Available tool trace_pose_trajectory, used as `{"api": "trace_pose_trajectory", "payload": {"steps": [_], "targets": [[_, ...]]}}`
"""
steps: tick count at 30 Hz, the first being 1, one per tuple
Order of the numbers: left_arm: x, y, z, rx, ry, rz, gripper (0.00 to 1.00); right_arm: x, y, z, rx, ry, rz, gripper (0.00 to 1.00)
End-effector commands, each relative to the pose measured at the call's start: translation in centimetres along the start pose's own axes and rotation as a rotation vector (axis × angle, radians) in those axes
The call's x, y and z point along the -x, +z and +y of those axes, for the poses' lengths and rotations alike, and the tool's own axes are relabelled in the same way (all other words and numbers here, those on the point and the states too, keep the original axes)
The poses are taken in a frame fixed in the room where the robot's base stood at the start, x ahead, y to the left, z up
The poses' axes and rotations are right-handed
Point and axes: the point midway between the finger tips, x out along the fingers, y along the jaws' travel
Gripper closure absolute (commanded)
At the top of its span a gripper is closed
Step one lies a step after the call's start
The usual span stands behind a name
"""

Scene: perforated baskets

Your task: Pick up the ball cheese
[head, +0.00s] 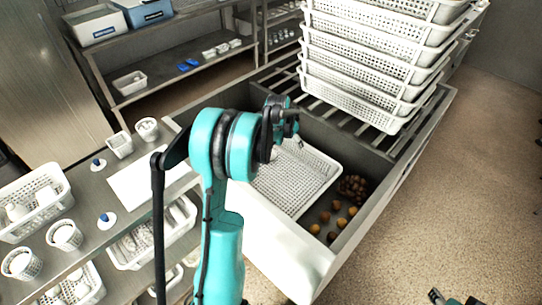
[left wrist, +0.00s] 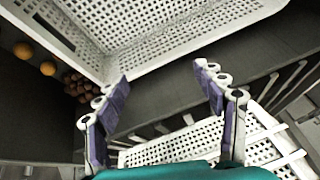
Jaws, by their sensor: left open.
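Several small round yellow-orange balls (head: 336,205), which may include the ball cheese, lie on the dark floor of the sink-like bin, right of a white basket. I cannot tell which is the cheese. Two of them show at the upper left in the left wrist view (left wrist: 48,68). My left gripper (head: 286,112) is above the bin, up and left of the balls. In the left wrist view its fingers (left wrist: 162,76) are spread with nothing between them. A part of my right arm's end (head: 452,298) shows at the bottom edge; its jaws are unclear.
A white perforated basket (head: 297,178) sits in the bin, beside a cluster of brown round items (head: 352,187). A tall stack of white baskets (head: 372,60) stands on the slatted rack behind. A metal shelf at left holds small baskets (head: 36,200). The bin's front wall borders the balls.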

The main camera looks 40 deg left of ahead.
Motion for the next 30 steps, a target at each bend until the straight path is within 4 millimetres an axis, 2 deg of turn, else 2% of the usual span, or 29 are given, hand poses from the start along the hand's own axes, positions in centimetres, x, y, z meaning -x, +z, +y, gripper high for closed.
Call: {"api": "trace_pose_trajectory", "payload": {"steps": [1, 3, 6, 9, 12, 16, 26, 30], "targets": [[-2.7, 1.0, -2.3, -0.011, -0.001, -0.008, 0.30, 0.2, -0.1, 0.0, 0.000, 0.000, 0.000, 0.60], [-6.0, 2.5, -4.8, -0.035, 0.001, -0.014, 0.30, 0.3, -0.2, 0.0, 0.000, 0.000, 0.000, 0.60], [-10.2, 5.1, -7.5, -0.067, 0.006, -0.023, 0.30, 0.4, -0.3, 0.0, 0.000, 0.000, 0.000, 0.60], [-13.4, 7.4, -9.3, -0.092, 0.009, -0.027, 0.30, 0.5, -0.3, 0.0, 0.000, 0.000, 0.000, 0.60], [-15.5, 9.1, -10.2, -0.110, 0.012, -0.030, 0.30, 0.6, -0.4, 0.0, 0.000, 0.000, 0.000, 0.60], [-17.2, 10.2, -10.8, -0.121, 0.014, -0.032, 0.30, 0.4, -0.3, 0.0, 0.000, 0.000, 0.000, 0.60], [-20.7, 10.3, -10.8, -0.122, 0.014, -0.032, 0.30, -0.9, 0.7, 0.0, 0.000, 0.000, 0.000, 0.60], [-23.0, 10.2, -10.8, -0.122, 0.015, -0.031, 0.30, -2.2, 1.6, 0.0, 0.000, 0.000, 0.000, 0.60]]}}
